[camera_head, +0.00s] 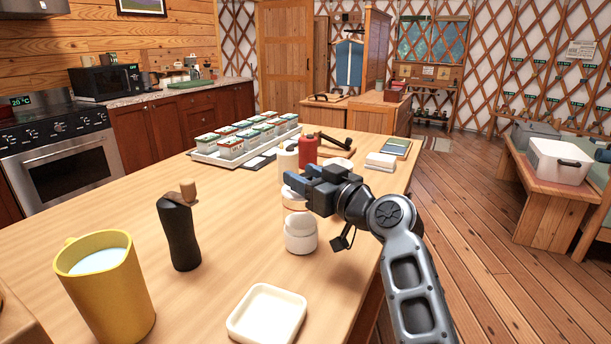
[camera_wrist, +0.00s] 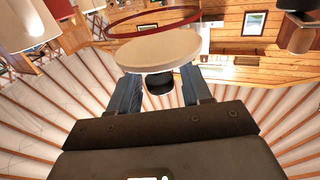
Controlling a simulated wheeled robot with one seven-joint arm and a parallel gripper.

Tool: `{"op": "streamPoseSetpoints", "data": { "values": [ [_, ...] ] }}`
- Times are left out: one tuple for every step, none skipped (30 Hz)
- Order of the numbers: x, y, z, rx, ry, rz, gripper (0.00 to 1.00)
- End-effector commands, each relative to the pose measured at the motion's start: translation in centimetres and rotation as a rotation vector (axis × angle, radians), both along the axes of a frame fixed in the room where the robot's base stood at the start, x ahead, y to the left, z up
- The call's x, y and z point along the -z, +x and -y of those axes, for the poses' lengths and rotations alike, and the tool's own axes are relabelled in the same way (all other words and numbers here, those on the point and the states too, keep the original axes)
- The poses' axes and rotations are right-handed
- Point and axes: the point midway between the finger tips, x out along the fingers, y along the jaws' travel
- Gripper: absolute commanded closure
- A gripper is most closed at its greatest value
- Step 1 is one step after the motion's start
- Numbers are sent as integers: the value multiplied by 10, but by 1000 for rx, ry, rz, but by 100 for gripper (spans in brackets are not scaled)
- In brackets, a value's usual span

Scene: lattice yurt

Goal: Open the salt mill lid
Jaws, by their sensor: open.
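The likely salt mill, a dark waisted mill (camera_head: 180,235) with a wooden knob (camera_head: 188,190) on top, stands upright on the wooden table, left of my gripper. The knob looks a little off to one side; I cannot tell whether it is the lid. The wrist view looks upside down, and what seems to be the same knob (camera_wrist: 299,36) shows there at the upper right edge. My gripper (camera_head: 293,182) is open above the table, beyond and right of the mill, pointing left and apart from it. No held object shows between the fingers (camera_wrist: 160,92) in the wrist view.
A yellow mug (camera_head: 105,295) and a square white dish (camera_head: 267,314) stand near the front. A white jar (camera_head: 300,235) is below my gripper. A cream bottle (camera_head: 287,160), red bottle (camera_head: 308,152) and tray of tins (camera_head: 205,155) stand behind. Table between mill and jar is clear.

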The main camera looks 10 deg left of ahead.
Motion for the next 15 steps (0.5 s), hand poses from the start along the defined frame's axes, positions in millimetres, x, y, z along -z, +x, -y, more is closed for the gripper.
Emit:
{"op": "streamPoseSetpoints", "data": {
  "values": [
    [0, 0, 0, 0, 0, 0, 52],
    [0, 0, 0, 0, 0, 0, 52],
    [0, 0, 0, 1, 0, 0, 52],
    [0, 0, 0, 1, 0, 0, 52],
    [0, 0, 0, 1, 0, 0, 52],
    [0, 0, 0, 1, 0, 0, 52],
    [0, 0, 0, 1, 0, 0, 54],
    [0, 0, 0, 1, 0, 0, 57],
    [0, 0, 0, 1, 0, 0, 61],
    [0, 0, 0, 1, 0, 0, 64],
    [0, 0, 0, 1, 0, 0, 67],
    [0, 0, 0, 1, 0, 0, 71],
    [0, 0, 0, 1, 0, 0, 74],
    [0, 0, 0, 1, 0, 0, 76],
    [0, 0, 0, 1, 0, 0, 80]
  ]
}}
